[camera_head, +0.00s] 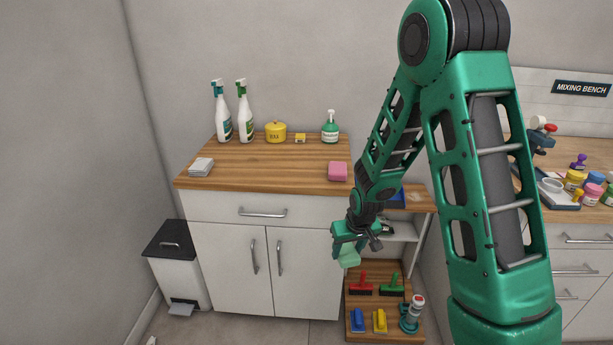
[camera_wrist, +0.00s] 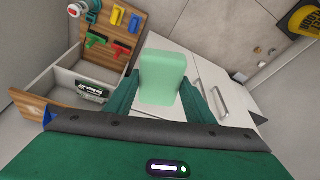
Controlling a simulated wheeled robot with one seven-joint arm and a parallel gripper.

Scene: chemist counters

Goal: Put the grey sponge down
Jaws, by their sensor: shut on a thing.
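My gripper (camera_head: 347,245) is shut on a pale green sponge (camera_head: 349,258), held in the air in front of the cabinet's right side, below the counter top. In the wrist view the green sponge (camera_wrist: 163,78) sits upright between the two fingers (camera_wrist: 162,100). A light grey sponge (camera_head: 201,167), seemingly a stack or thick block, lies on the wooden counter (camera_head: 262,176) at its left front. A pink sponge (camera_head: 338,171) lies on the same counter near its right end. The held sponge looks green, not grey.
Two spray bottles (camera_head: 222,112), a yellow pot (camera_head: 275,132) and a green soap dispenser (camera_head: 330,128) stand along the counter's back. The counter's middle is clear. Low right is a wooden board (camera_head: 384,307) with several brushes. A bin (camera_head: 175,264) stands left; the mixing bench (camera_head: 580,214) is far right.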

